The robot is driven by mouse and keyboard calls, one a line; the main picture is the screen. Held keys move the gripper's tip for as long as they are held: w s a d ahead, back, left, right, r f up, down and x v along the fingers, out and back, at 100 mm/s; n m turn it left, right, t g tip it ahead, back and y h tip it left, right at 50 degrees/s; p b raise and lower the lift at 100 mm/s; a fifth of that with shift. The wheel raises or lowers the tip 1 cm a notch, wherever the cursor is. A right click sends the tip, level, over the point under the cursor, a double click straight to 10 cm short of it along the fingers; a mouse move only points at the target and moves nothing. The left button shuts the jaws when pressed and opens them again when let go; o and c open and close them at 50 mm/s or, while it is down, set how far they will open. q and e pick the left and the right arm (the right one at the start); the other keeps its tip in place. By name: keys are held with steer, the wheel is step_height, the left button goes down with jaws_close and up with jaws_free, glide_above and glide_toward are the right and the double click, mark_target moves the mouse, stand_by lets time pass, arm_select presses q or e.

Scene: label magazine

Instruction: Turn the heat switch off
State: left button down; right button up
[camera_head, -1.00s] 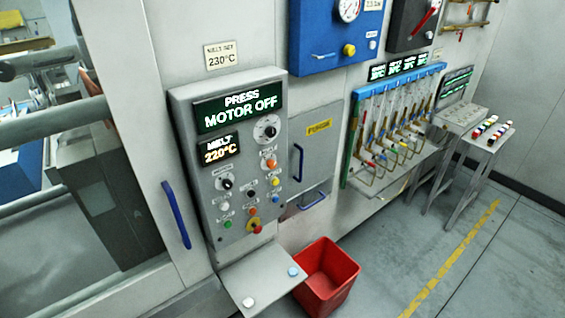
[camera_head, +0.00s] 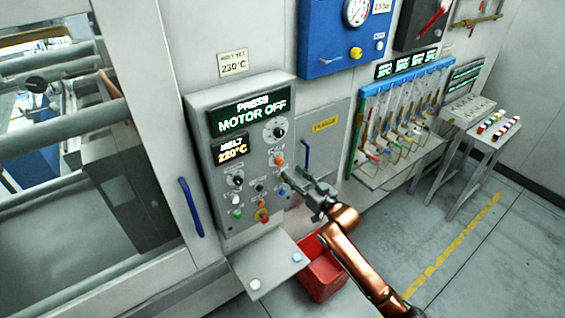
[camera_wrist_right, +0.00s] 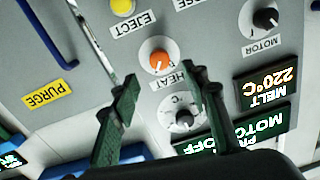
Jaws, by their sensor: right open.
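The heat switch is an orange knob on a pale round base, on the grey control panel (camera_head: 222,205). In the head view the heat switch (camera_head: 279,159) sits below the large dial. In the wrist view, which is upside down, the heat switch (camera_wrist_right: 160,62) shows beside the label HEAT. My right gripper (camera_head: 287,176) reaches the panel from the lower right, its tips just below the switch. In the wrist view my right gripper (camera_wrist_right: 162,78) is open, with its fingers on either side of the switch and nothing held. Contact cannot be told. My left gripper is out of view.
The temperature dial (camera_wrist_right: 185,119) and motor knob (camera_wrist_right: 265,17) are close by, as is the yellow eject button (camera_wrist_right: 122,6). The displays read PRESS MOTOR OFF and MELT 220°C. A shelf (camera_head: 268,272) juts out below the panel, beside a red bin (camera_head: 322,280).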

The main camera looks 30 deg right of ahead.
mark_target(281, 163)
steer(key=w, duration=0.2)
steer(key=w+p, duration=0.1)
steer(key=w, duration=0.3)
steer(key=shift+w+a, duration=0.15)
steer(key=shift+a, duration=0.2)
steer(key=shift+w+f+p, duration=0.1)
steer(key=shift+w+p, duration=0.2)
steer(key=shift+w, duration=0.2)
steer(key=shift+c, duration=0.7)
jaws_close()
